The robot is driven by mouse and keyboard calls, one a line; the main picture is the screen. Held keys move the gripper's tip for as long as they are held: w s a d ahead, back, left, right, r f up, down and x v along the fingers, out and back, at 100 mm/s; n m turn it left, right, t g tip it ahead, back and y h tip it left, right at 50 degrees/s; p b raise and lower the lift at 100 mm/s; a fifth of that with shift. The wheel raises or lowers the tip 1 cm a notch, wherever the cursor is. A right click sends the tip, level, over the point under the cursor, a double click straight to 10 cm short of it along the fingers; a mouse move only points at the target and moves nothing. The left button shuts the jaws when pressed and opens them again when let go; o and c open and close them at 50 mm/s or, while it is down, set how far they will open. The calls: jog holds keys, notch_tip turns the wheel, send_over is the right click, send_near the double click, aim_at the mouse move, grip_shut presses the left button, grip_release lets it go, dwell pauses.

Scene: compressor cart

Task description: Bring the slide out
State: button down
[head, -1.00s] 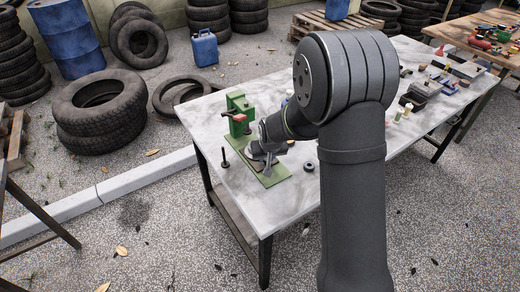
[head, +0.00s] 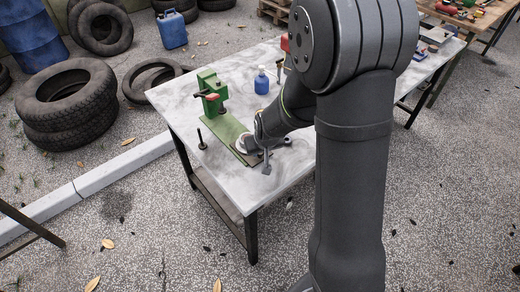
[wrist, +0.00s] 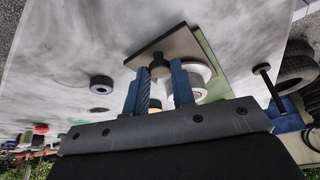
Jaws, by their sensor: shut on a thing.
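The green fixture (head: 211,92) with a red-ended handle stands at the left end of the marble-topped table. A green base strip (head: 226,132) runs from it toward the front right. In the wrist view a grey slide plate (wrist: 178,43) with a dark knob (wrist: 159,66) projects past the green strip (wrist: 212,62). My gripper (wrist: 161,86) has its blue fingers on both sides of the knob and is shut on it. In the head view my gripper (head: 258,146) is low over the strip's outer end, and my arm hides part of it. A white round part (wrist: 197,76) is beside one finger.
A dark upright pin (head: 201,140) stands left of the strip. A blue bottle (head: 262,82) stands behind my wrist. A black ring (wrist: 101,84) lies on the table. The table's front edge is close to my gripper.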

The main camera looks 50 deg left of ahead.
jog(key=c, duration=1.2)
grip_release()
jog(key=shift+d, duration=0.25)
jog(key=v, duration=1.7)
jog(key=shift+r, duration=0.2)
jog(key=shift+f, duration=0.1)
jog(key=x, duration=1.7)
